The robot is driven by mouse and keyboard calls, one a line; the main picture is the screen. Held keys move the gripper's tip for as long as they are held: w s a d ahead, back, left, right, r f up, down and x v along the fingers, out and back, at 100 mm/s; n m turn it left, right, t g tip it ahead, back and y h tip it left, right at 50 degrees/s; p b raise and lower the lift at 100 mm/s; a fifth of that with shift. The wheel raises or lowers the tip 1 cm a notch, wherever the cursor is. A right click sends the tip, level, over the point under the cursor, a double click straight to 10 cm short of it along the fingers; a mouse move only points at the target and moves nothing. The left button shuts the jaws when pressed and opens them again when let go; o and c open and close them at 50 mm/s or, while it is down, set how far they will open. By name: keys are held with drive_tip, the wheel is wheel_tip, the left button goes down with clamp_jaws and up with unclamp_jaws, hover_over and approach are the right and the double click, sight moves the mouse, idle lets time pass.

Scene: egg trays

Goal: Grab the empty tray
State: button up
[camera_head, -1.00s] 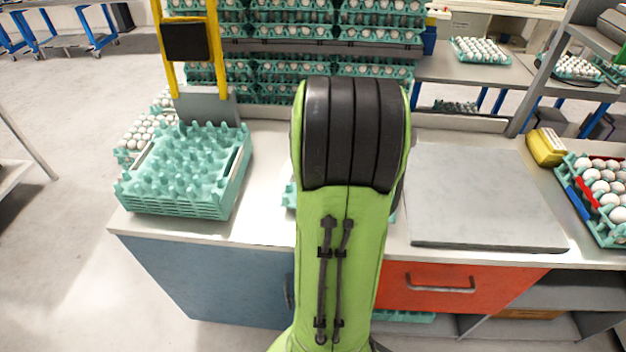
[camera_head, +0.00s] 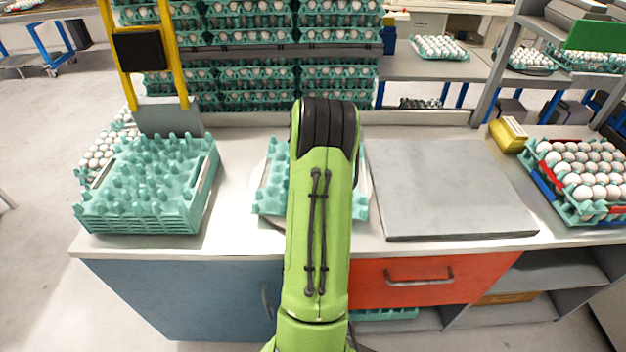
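A stack of empty teal egg trays (camera_head: 150,215) sits on the left part of the white counter.
A grey slab (camera_head: 440,190) lies right of the arm. A tray of white eggs (camera_head: 560,205) and a yellow object (camera_head: 508,135) are at the right. A yellow frame with a black screen (camera_head: 138,50) stands behind the stack. Racks of filled trays (camera_head: 250,58) stand behind the counter.

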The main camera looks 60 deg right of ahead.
drive_tip(key=shift+a, duration=0.1)
drive_tip(key=c, duration=1)
drive_tip(key=shift+o, duration=0.2)
